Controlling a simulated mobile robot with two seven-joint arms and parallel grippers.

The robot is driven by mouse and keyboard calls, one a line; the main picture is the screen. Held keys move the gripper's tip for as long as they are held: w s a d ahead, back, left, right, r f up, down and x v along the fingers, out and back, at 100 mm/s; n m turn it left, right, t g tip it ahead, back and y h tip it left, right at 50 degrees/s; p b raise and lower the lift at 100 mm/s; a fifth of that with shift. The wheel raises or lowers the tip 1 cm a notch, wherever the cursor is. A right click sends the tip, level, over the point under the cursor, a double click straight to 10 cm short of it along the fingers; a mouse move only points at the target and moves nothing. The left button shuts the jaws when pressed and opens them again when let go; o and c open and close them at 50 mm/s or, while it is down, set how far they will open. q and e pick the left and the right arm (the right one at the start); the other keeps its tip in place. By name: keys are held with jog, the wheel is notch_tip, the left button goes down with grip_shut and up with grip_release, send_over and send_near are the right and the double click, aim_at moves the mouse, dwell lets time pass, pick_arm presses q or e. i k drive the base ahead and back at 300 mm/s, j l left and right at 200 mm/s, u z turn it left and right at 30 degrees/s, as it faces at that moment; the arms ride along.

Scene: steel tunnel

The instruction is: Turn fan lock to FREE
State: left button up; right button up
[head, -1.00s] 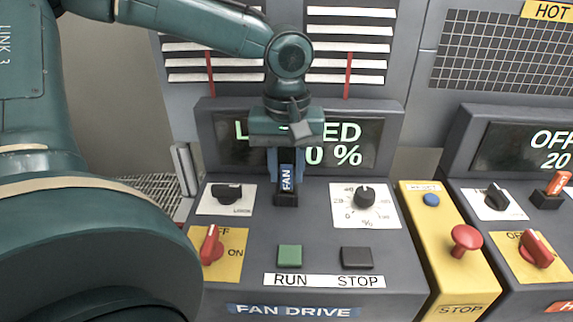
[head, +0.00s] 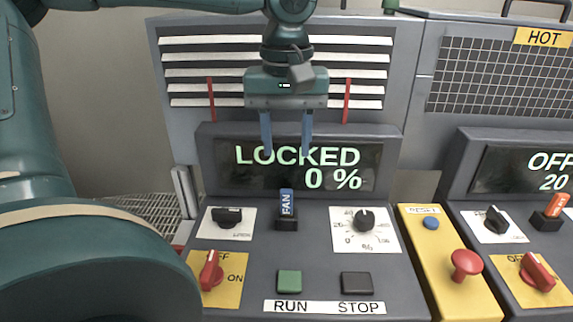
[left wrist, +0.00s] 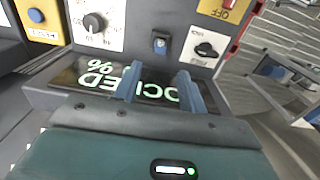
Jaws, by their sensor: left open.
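The fan lock is a black knob (head: 228,217) on a white plate at the left of the fan drive panel. Its handle lies roughly sideways; the plate's lettering is too small to read surely. It also shows in the left wrist view (left wrist: 205,49). The display (head: 300,168) reads LOCKED, 0 %. A blue FAN key (head: 287,203) stands upright in a black socket right of the knob, also in the left wrist view (left wrist: 160,43). My left gripper (head: 286,150) is open and empty, in front of the display above the key, touching nothing visible. My right gripper is not in view.
A red ON/OFF switch (head: 210,270) sits just below the knob. A dial (head: 364,221), green RUN button (head: 289,281) and black STOP button (head: 356,283) share the panel. A red mushroom button (head: 466,264) stands up on the yellow strip. A similar panel with an orange key (head: 556,206) is at right.

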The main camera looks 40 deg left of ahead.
aim_at(227, 220)
jog(key=k+l, duration=0.15)
jog(key=l, duration=0.25)
jog(key=k+l, duration=0.1)
jog(key=l, duration=0.3)
jog(key=k+l, duration=0.15)
jog(key=l, duration=0.25)
jog(key=k+l, duration=0.15)
jog(key=l, duration=0.25)
jog(key=k+l, duration=0.15)
jog(key=l, duration=0.25)
